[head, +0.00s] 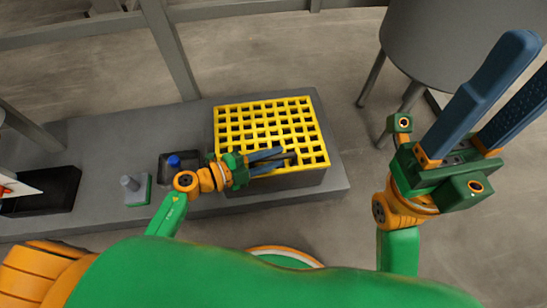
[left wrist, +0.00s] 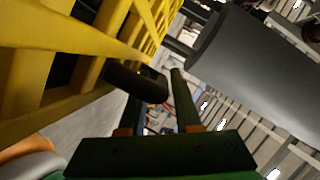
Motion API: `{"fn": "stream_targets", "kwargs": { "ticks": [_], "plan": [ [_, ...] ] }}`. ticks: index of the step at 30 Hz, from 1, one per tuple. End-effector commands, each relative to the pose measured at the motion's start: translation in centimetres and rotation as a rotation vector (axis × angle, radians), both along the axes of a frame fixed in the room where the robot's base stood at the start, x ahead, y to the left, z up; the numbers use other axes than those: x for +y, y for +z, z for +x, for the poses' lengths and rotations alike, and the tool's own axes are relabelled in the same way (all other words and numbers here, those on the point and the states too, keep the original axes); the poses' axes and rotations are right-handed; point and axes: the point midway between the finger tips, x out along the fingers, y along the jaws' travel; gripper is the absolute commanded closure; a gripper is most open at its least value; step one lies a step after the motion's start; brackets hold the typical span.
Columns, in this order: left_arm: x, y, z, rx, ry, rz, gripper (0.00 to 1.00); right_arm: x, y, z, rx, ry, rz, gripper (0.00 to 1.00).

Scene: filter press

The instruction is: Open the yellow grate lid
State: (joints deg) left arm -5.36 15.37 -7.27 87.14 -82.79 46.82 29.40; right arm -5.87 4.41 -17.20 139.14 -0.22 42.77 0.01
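The yellow grate lid (head: 268,125) lies flat and closed on top of a grey box on the low platform. Its yellow bars also fill the upper left of the left wrist view (left wrist: 95,45). My left gripper (head: 284,157) is at the lid's front edge, fingers apart and pointing right. A dark rounded bar, apparently a handle (left wrist: 137,83), shows close to the fingers in the left wrist view and partly hides one finger. I cannot tell whether the fingers touch it. My right gripper (head: 528,65) is raised at the right, open and empty.
The grey platform (head: 90,145) carries a small green block with a grey knob (head: 133,188), a dark box with a blue knob (head: 173,162) and a black tray (head: 45,195). A large grey tank (head: 430,45) on legs stands at the back right. Beams cross behind.

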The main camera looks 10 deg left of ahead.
Motion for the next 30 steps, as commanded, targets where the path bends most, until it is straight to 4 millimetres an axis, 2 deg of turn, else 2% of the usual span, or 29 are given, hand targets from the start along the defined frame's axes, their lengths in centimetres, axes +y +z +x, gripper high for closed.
{"fn": "stream_targets", "kwargs": {
  "ticks": [4, 5, 8, 9, 30],
  "plan": [
    [0.00, 0.04, 0.00, 0.000, 0.000, 0.000, 0.68, 0.00, 0.05, 0.02, 0.000, 0.000, 0.000, 0.50],
    [0.00, 0.04, 0.00, 0.000, 0.000, 0.000, 0.71, 0.00, 0.05, 0.02, 0.000, 0.000, 0.000, 0.50],
    [0.01, 0.03, -0.01, 0.000, 0.000, 0.000, 0.98, 0.00, 0.04, 0.02, 0.001, 0.000, 0.000, 0.50],
    [0.02, 0.03, -0.02, 0.000, 0.000, 0.000, 1.00, 0.00, 0.04, 0.03, 0.001, 0.000, 0.000, 0.50],
    [0.03, 0.02, -0.02, 0.000, 0.000, 0.000, 1.00, 0.00, 0.00, 0.06, 0.003, 0.000, 0.000, 0.50]
  ]
}}
